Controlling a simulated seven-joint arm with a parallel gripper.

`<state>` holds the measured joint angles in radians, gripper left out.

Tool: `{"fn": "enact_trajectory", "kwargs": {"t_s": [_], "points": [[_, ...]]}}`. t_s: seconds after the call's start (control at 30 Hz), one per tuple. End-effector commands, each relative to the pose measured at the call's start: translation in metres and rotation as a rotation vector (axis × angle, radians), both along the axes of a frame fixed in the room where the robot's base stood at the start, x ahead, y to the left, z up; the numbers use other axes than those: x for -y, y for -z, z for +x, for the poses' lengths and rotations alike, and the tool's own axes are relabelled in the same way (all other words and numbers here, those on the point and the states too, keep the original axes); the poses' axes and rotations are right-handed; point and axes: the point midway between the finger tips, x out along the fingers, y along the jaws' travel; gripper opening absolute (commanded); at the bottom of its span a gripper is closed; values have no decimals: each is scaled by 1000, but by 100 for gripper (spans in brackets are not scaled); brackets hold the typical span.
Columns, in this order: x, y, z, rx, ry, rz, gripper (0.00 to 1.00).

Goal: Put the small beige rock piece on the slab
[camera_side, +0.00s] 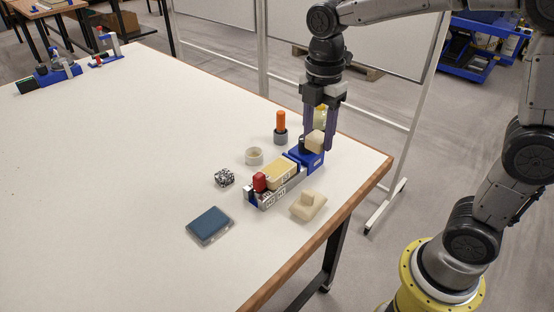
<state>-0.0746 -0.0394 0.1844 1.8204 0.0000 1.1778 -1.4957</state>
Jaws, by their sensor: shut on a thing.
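My gripper (318,146) points straight down over the blue end of a vise (306,158), near the table's right edge. Its purple fingers are shut on a small beige rock piece (315,141), held just above or against the blue end; I cannot tell whether they touch. A flat tan slab-like block (280,173) lies in the vise, to the lower left of the gripper. Another beige piece (308,206) with a raised lump on top lies on the table in front of the vise. Which of these is the slab is not certain from this view.
A red object (259,182) sits at the vise's near-left end. Around it are an orange-handled tool in a grey holder (280,128), a cream ring or cup (254,156), a speckled cube (224,177) and a dark blue box (209,225).

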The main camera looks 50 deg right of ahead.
Motion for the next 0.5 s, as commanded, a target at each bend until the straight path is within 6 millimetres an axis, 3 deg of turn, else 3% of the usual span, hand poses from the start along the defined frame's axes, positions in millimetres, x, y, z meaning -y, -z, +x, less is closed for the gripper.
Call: {"fn": "enact_trajectory", "kwargs": {"t_s": [0.23, 0.5], "points": [[-5, 27, 58, -2, 0, 0, 0], [-7, 68, 90, -1, -1, 0, 0]]}}
